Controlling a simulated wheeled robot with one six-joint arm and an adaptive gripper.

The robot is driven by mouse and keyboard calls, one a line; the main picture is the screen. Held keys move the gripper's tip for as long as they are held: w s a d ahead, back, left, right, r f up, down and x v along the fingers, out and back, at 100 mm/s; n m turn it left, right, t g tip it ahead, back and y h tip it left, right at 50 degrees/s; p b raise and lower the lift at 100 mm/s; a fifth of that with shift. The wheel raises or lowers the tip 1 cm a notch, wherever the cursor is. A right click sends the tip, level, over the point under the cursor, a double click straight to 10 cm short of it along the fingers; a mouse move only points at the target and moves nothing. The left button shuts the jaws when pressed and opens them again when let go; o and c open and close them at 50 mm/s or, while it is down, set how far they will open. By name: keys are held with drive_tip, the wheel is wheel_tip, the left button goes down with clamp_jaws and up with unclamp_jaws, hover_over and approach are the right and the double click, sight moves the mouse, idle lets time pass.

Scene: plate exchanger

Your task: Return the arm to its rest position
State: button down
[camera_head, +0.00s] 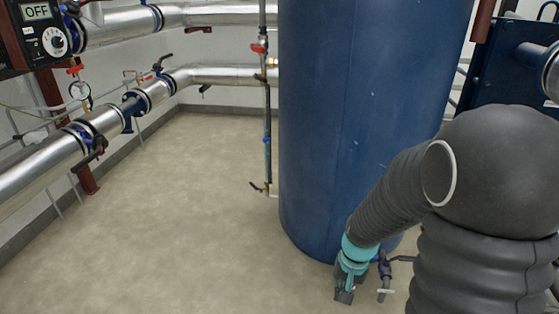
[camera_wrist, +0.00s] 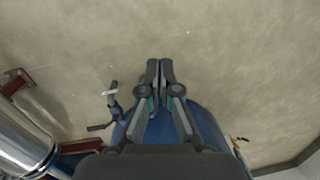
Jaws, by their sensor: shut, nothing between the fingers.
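My arm comes in from the right of the head view, bent, with its end pointing down. My gripper (camera_head: 344,295) hangs in front of the lower part of the large blue tank, above the floor. In the wrist view, my gripper (camera_wrist: 160,66) has its fingertips together with nothing between them. A small valve (camera_head: 384,275) with a light handle is just right of my gripper in the head view. That valve also shows left of the fingers in the wrist view (camera_wrist: 112,101). I cannot tell the exact gap between it and my gripper.
The blue tank (camera_head: 365,110) fills the centre right. Silver pipes (camera_head: 100,118) with valves run along the left and back walls. A thin vertical pipe (camera_head: 267,150) stands beside the tank. An OFF display (camera_head: 37,12) is top left. The floor (camera_head: 170,210) at left is clear.

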drive_tip(key=s+r+n+t+p, duration=0.1)
drive_tip(key=s+r, duration=0.3)
drive_tip(key=r, duration=0.4)
drive_tip(key=s+r+n+t+p, duration=0.1)
drive_tip(key=s+r+t, duration=0.2)
drive_tip(key=r, duration=0.6)
drive_tip(key=s+r+n+t+h+p, duration=0.1)
drive_tip(key=s+r+t, duration=0.1)
drive_tip(key=s+r, duration=0.3)
wheel_tip(320, 180, up, 4)
drive_tip(key=shift+s+d+r, duration=0.2)
drive_tip(key=shift+s, duration=0.1)
